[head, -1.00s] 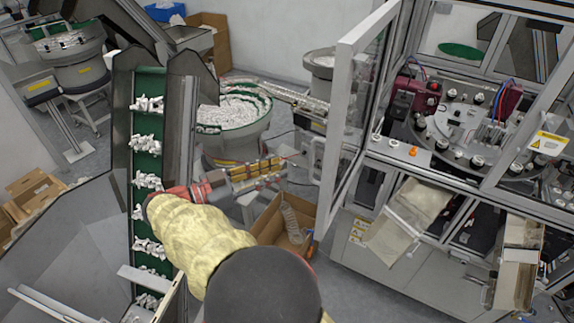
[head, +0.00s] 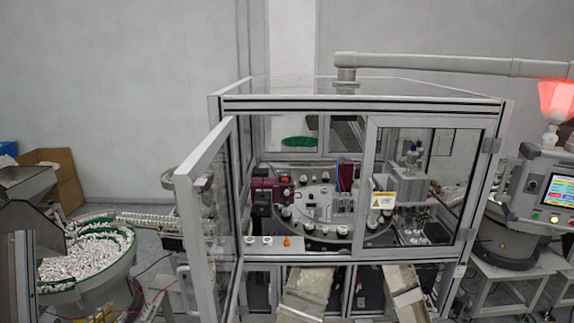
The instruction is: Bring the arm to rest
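Neither my arm nor my gripper shows in the head view now, so its state cannot be seen. The assembly machine (head: 360,104) stands in the middle with its framed glass door (head: 207,225) swung open at the left. Inside is a round dial table (head: 318,206) with several small white parts around its rim. A small orange part (head: 287,240) and two white ring-like parts sit on a ledge at the front opening.
A feeder bowl (head: 128,262) full of white parts stands at the lower left. Cardboard boxes (head: 58,172) stand behind it. A control panel (head: 548,188) and a lit red lamp (head: 556,100) are at the right. The open door juts forward.

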